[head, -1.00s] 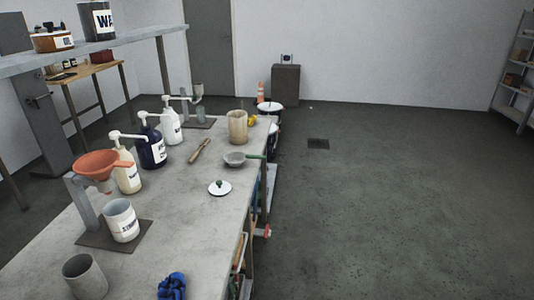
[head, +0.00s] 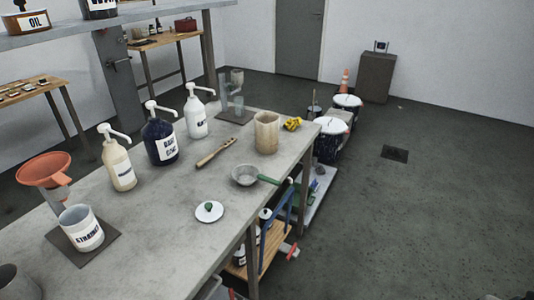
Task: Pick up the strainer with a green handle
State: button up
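The strainer (head: 245,175) lies on the grey workbench (head: 150,240) near its right edge in the head view. It has a round grey bowl. Its green handle (head: 269,180) points right, toward the bench edge. A white lid with a green knob (head: 209,211) lies just in front of it, apart from it. My gripper does not show in the head view.
A beige canister (head: 266,132) and a yellow item (head: 292,124) stand behind the strainer. A wooden brush (head: 214,153) and several pump bottles (head: 162,142) are to the left. A low wooden shelf cart (head: 262,250) is by the bench's right side. Open floor (head: 400,220) lies at right.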

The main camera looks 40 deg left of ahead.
aim_at(245, 175)
jog(key=u, duration=0.7)
jog(key=i, duration=1)
jog(key=u, duration=1.5)
jog(key=i, duration=0.45)
jog(key=u, duration=0.4)
